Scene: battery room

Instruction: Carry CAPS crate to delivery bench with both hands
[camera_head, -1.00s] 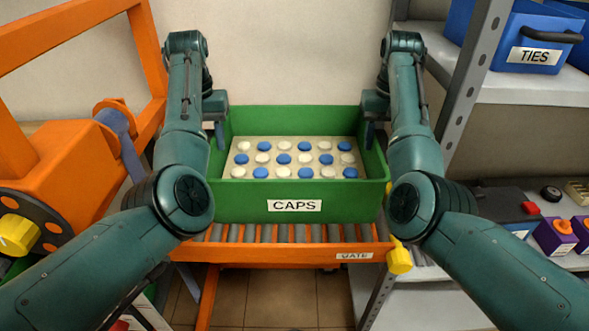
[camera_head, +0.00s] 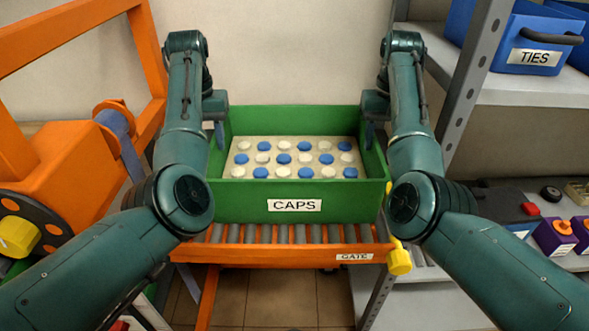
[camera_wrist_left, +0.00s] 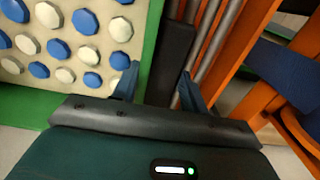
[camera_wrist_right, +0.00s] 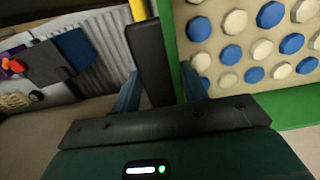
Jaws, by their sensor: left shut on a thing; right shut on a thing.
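The green CAPS crate (camera_head: 295,208) is in the middle of the head view, level, above or on an orange roller conveyor (camera_head: 285,248); I cannot tell whether it touches the rollers. White and blue caps (camera_head: 283,158) stand in rows on a beige insert inside it. My left gripper (camera_head: 219,130) is at the crate's left side. In the left wrist view its fingers (camera_wrist_left: 157,88) are on either side of a dark handle (camera_wrist_left: 168,65). My right gripper (camera_head: 369,130) is at the crate's right side. In the right wrist view its fingers (camera_wrist_right: 160,95) straddle the other dark handle (camera_wrist_right: 149,60).
An orange frame with a wheel (camera_head: 35,225) stands close on the left. A grey shelf rack (camera_head: 470,85) on the right holds a blue TIES crate (camera_head: 530,40) and, lower, small purple-orange items (camera_head: 555,236). A GATE label (camera_head: 354,257) and yellow knob (camera_head: 399,261) are at the conveyor's front.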

